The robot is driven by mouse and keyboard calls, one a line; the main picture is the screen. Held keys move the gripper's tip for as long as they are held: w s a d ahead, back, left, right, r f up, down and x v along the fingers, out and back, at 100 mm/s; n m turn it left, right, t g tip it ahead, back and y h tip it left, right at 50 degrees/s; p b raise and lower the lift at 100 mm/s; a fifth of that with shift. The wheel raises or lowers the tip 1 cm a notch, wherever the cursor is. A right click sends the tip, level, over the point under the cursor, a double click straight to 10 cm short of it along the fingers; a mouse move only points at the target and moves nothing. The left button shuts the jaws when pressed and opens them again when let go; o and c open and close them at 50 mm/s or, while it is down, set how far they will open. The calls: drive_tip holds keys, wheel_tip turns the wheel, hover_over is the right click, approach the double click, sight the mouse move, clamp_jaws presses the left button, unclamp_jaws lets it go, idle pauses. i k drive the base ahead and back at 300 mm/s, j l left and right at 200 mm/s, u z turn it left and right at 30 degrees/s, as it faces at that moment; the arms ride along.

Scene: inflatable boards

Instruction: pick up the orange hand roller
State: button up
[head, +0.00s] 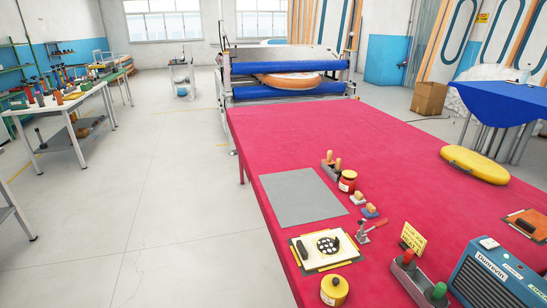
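No hand roller can be made out for certain in the head view. A small tool with a red-orange handle and a grey metal part (370,230) lies on the pink-red table (290,135), right of the grey sheet; it is too small to tell whether it is a roller. A grey holder (328,171) with wooden-handled tools stands behind it. Small tools, some orange or red, crowd the white workbench (62,108) at the left, too small to name. My gripper is not in view.
A grey sheet (302,197), cream plate with a black disc (327,248), yellow pot (334,290), red jar (347,181), yellow oval board (475,165) and blue machine (497,278) occupy the table. A blue roller machine (285,70) stands at its far end. The floor at left is clear.

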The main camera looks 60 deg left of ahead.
sight(328, 161)
drive_tip(key=u, duration=1.35)
